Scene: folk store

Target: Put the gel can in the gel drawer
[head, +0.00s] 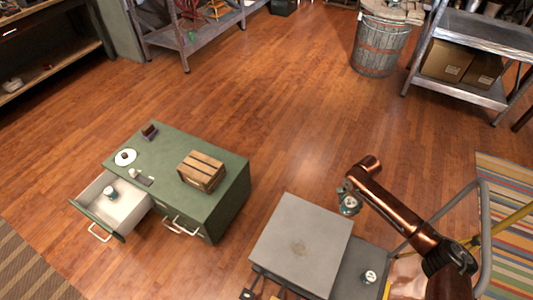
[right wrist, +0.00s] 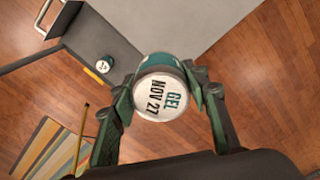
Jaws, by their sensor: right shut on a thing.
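The gel can (right wrist: 163,100) is white-topped with a teal side, and its lid reads "GEL NOV 27" in the right wrist view. My right gripper (right wrist: 160,90) is shut on it, one finger on each side. In the head view the held can (head: 349,207) hangs under my right gripper (head: 347,192), beside the right edge of a grey platform. A green cabinet (head: 228,190) stands to the left. Its left drawer (head: 130,201) is pulled open and holds a similar small can (head: 110,192). A drawer beside it (head: 185,228) is closed. No drawer label is readable. My left gripper is out of view.
Another can (head: 370,276) stands on the lower grey deck right of the grey platform (head: 292,240). The cabinet top holds a wooden crate (head: 201,170), a white plate (head: 125,157) and small items. Open wood floor lies between cabinet and platform.

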